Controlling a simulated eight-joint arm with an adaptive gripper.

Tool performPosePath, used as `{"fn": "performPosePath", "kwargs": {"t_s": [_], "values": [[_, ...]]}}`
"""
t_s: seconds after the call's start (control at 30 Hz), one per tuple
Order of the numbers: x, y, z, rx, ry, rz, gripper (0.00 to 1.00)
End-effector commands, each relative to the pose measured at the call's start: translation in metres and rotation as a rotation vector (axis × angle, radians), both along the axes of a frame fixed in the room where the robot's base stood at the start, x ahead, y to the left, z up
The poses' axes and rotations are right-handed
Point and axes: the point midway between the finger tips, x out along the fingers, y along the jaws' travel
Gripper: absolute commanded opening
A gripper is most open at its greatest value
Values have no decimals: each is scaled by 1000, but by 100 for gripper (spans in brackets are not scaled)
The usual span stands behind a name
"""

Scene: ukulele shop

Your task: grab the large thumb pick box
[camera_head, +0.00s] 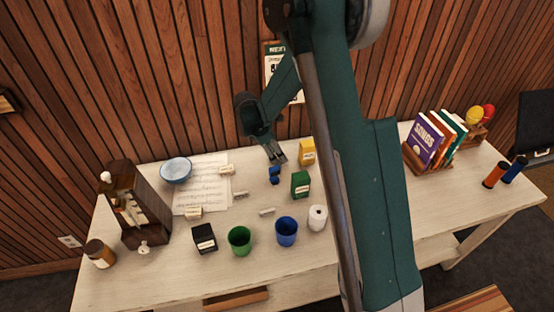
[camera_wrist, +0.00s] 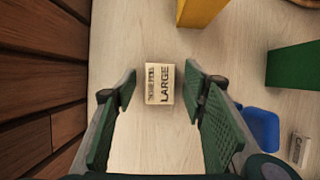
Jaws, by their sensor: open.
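The large thumb pick box is a small cream box (camera_wrist: 159,84) with dark print reading "LARGE", lying on the pale table in the wrist view. My gripper (camera_wrist: 160,92) is open, with one green-padded finger on each side of the box in the picture. Clear gaps show between the box and both fingers, and the jaws are empty. The height of the fingers above the table is hard to tell. In the head view my gripper (camera_head: 276,154) points down near the back of the table, and I cannot make out the box there.
A yellow box (camera_head: 307,152), green box (camera_head: 300,184) and blue object (camera_head: 274,175) stand close by. The slatted wood wall (camera_wrist: 35,90) is close behind. Green (camera_head: 239,240) and blue cups (camera_head: 286,231) stand in front. Sheet music (camera_head: 196,190) lies left.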

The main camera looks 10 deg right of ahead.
Motion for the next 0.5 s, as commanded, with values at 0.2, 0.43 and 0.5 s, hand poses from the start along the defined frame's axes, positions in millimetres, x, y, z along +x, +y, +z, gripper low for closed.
{"fn": "performPosePath", "kwargs": {"t_s": [0.2, 0.43, 0.5], "values": [[0, 0, 0, 0, 0, 0, 43], [0, 0, 0, 0, 0, 0, 43], [0, 0, 0, 0, 0, 0, 37]]}}
